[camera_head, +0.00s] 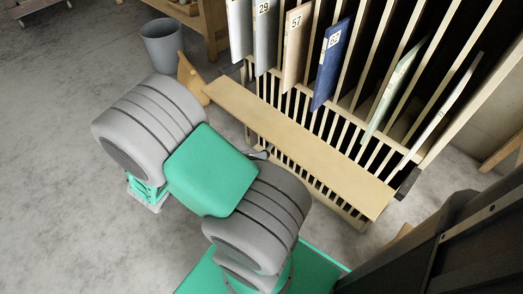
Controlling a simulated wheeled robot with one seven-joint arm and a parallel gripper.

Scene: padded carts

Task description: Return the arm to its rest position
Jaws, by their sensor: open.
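My arm (211,172) is folded across the middle of the camera_head view, a green link between two thick grey ringed joints. Its near end rises from a green base part at the bottom, and its far joint is at the left. A small green and white part (147,193) of mine shows below the left joint. A small grey and dark piece (259,155) pokes out from behind the arm's right side; I cannot tell what it is. I cannot make out my gripper or its fingers; the arm may hide them.
A slatted wooden rack (300,130) with a light plank (300,145) stands close to the arm's right. It holds numbered upright panels, one of them blue (329,64). A grey bin (162,45) stands behind. A dark structure (445,250) fills the bottom right. The left floor is clear.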

